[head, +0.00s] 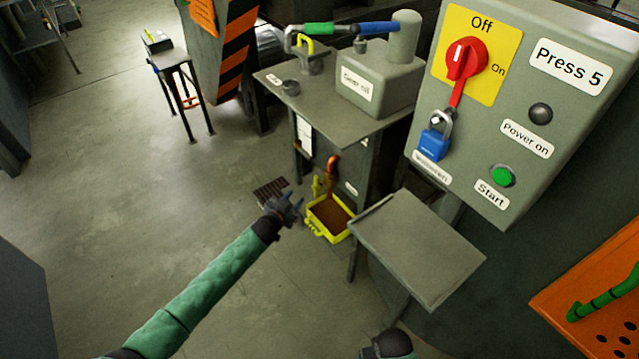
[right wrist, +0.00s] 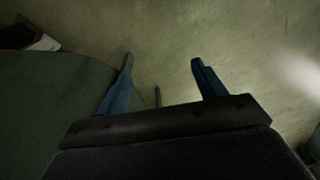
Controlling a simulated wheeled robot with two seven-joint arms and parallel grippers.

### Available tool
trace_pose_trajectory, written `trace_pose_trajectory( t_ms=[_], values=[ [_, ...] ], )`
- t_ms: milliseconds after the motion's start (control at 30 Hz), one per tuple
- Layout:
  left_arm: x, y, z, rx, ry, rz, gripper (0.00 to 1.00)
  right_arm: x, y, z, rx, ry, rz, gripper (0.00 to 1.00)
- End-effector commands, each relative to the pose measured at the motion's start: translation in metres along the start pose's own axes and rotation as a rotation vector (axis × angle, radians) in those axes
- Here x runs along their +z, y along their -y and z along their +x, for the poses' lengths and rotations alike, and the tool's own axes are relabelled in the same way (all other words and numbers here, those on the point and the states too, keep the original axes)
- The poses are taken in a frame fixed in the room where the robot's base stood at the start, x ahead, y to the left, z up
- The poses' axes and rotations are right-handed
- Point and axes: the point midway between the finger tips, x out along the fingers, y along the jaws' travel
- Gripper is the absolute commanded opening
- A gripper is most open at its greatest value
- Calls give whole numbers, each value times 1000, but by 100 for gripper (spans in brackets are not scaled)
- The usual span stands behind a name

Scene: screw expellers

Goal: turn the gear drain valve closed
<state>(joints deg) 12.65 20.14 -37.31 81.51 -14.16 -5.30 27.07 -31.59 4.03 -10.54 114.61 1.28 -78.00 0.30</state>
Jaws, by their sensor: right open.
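A small upright yellow lever (head: 316,186) shows under the "Gear oil" cabinet, beside an orange-brown pipe or stream (head: 332,172). It looks like the drain valve's handle, but it is too small to tell its exact setting. Below it a yellow drain tray (head: 318,226) holds brown liquid. My left gripper (head: 297,201) is just left of the tray and below the lever, apart from the lever as far as I can see. Its blue fingers look spread and empty. In the right wrist view my right gripper (right wrist: 162,70) is open and empty, with bare floor beyond it.
A grey shelf (head: 418,250) juts out to the right of the tray. The "Gear oil" tank (head: 378,80) stands on the cabinet top (head: 330,112). The "Press 5" control box (head: 515,80) is at upper right. Open floor (head: 170,200) lies on the left.

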Motion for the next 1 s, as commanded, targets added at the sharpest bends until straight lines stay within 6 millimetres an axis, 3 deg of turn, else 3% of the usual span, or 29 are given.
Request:
trace_pose_trajectory(
  t_ms=[200, 433, 1000],
  values=[
    [-36, -21, -6, 127, -210, -103, 34, -6, 0, 2, 1, -37, 1, 70],
    [-49, -26, -5, 169, -258, -180, 34, -8, -1, 5, 2, -46, 2, 70],
    [-67, -36, 60, 167, -256, -180, 34, 12, -10, 67, 12, -40, 2, 70]
  ],
)
